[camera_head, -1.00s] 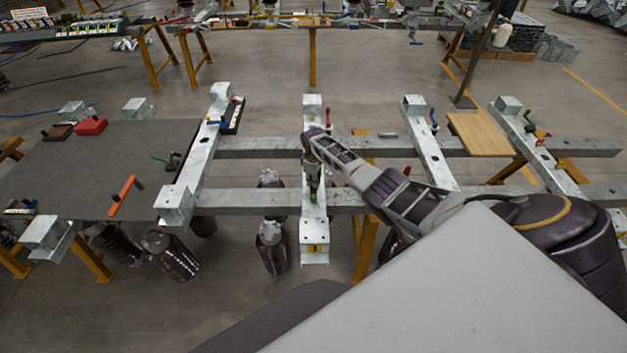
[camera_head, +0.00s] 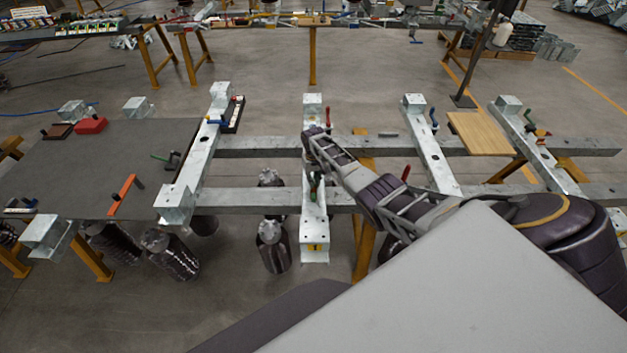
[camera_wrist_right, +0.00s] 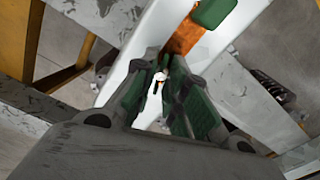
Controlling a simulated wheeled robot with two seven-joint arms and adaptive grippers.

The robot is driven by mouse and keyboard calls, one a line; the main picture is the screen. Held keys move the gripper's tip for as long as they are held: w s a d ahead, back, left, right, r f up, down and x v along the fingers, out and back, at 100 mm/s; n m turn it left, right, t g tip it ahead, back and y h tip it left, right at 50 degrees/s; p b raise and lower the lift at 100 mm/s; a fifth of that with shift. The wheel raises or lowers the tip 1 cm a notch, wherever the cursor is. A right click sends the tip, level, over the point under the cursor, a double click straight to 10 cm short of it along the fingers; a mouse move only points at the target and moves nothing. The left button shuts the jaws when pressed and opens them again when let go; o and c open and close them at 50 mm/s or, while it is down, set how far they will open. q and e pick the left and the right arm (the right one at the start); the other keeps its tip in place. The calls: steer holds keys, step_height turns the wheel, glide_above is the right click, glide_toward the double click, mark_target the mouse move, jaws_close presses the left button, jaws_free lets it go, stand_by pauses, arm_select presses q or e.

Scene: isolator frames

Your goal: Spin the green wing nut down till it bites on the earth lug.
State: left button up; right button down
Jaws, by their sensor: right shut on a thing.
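My right gripper (camera_head: 313,190) reaches down onto the near part of the middle galvanised crossbar (camera_head: 313,228). In the right wrist view its two fingers (camera_wrist_right: 160,85) are close together around a pale stud end (camera_wrist_right: 160,76), shut on what seems to be the green wing nut. The nut itself is mostly hidden, and green also shows on the fingers' inner sides. A copper-coloured strip (camera_wrist_right: 186,38), likely the earth lug, lies on the crossbar just beyond the fingertips. A green block (camera_wrist_right: 214,12) sits at its far end. Whether nut and lug touch is hidden. My left gripper is not in view.
Long steel rails (camera_head: 255,202) run crosswise under the crossbars. A wooden board (camera_head: 480,134) lies at right. Dark ribbed insulators (camera_head: 273,247) stand below.

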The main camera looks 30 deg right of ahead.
steer(key=m, duration=0.9)
steer(key=shift+w+r, duration=0.1)
steer(key=m, duration=1.3)
steer(key=shift+m, duration=0.4)
steer(key=m, duration=1.2)
steer(key=shift+d+b, duration=0.1)
steer(key=shift+b, duration=0.2)
steer(key=shift+w+m, duration=0.1)
steer(key=shift+m, duration=0.3)
